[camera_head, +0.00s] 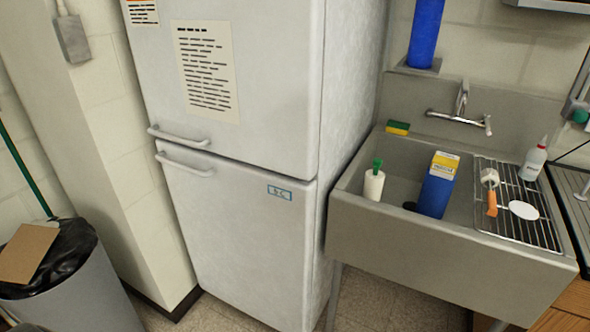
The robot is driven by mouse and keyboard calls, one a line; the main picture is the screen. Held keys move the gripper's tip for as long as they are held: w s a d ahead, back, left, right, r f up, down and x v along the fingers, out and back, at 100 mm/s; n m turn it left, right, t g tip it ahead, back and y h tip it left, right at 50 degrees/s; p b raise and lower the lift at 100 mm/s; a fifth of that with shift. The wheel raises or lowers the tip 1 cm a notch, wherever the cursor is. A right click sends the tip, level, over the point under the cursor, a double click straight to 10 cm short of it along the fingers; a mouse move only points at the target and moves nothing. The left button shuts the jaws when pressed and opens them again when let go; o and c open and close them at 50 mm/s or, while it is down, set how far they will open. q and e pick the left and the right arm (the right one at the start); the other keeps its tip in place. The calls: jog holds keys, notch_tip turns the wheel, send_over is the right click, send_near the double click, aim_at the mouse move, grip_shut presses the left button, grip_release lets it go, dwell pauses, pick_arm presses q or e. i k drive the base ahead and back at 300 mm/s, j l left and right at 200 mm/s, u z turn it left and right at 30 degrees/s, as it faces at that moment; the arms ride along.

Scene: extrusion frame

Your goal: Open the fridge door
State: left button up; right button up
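A white two-door fridge stands left of centre in the head view. Its upper door (278,95) carries a printed paper notice (206,68) and a partly cut-off orange label at the top. Its lower door (235,235) has a small blue-framed label. Both doors look closed, with a dark seam between them. The upper handle (179,136) and the lower handle (185,165) are horizontal bars near the seam on the left side. Neither of my grippers shows in this view.
A grey bin (82,300) with a black bag and cardboard stands at lower left. A metal sink (430,245) with a rack, bottles and a blue box stands close to the fridge's right side. Some floor (385,300) shows below the sink.

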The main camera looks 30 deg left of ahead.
aim_at(248, 230)
jog(key=u, duration=1.4)
